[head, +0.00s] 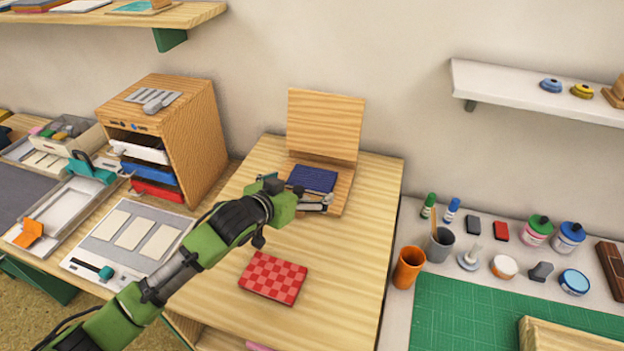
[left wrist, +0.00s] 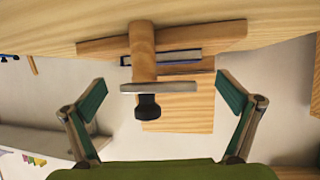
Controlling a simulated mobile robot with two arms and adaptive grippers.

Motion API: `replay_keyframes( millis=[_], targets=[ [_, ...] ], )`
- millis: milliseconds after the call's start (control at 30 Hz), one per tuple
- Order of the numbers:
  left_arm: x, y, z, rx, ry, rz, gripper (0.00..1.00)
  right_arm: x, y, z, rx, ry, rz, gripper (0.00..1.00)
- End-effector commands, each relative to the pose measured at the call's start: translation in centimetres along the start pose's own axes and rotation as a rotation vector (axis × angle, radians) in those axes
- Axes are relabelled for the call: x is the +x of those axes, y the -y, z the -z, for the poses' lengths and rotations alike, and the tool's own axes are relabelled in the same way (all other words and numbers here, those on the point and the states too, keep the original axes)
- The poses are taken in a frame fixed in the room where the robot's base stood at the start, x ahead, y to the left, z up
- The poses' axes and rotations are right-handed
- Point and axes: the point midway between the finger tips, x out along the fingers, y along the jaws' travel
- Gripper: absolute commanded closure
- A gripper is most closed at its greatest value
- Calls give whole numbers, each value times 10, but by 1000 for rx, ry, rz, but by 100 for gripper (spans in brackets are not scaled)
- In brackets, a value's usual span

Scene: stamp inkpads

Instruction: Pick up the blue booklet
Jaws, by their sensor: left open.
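The blue booklet (head: 312,178) lies on a low wooden stand (head: 343,190) with an upright back board (head: 325,125). In the left wrist view, its thin edge (left wrist: 188,56) shows beyond a wooden post with a metal bar and black knob (left wrist: 148,106). My left gripper (head: 286,188) is close to the near left side of the booklet, apart from it as far as I can tell. In the left wrist view, its two teal-padded fingers (left wrist: 160,80) are spread wide with nothing held. My arm hides the stand's near left part. My right gripper is not in view.
A red checked booklet (head: 274,277) lies nearer on the same wooden table (head: 355,255). A wooden drawer cabinet (head: 195,140) stands at left. An orange cup (head: 409,267), grey cup (head: 439,244) and green mat (head: 470,310) are at right. The table's right strip is clear.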

Motion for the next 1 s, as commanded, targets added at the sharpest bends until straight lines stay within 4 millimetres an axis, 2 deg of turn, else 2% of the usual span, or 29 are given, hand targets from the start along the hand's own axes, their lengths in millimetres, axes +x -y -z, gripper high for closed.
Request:
replay_keyframes(
  millis=[200, 400, 733, 867, 900, 1000],
  targets=[
    [24, 4, 3, 0, 1, 2, 0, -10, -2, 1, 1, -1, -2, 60],
    [44, 4, 1, 0, 0, 1, 0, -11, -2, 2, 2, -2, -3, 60],
    [48, 4, 0, 0, 0, 1, 0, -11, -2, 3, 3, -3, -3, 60],
    [48, 4, 0, 0, 1, 1, 34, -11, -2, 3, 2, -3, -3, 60],
    [48, 4, 0, 0, 1, 1, 37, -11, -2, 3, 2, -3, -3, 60],
    [48, 4, 1, 1, 0, 1, 37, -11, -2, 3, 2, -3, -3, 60]
  ],
)
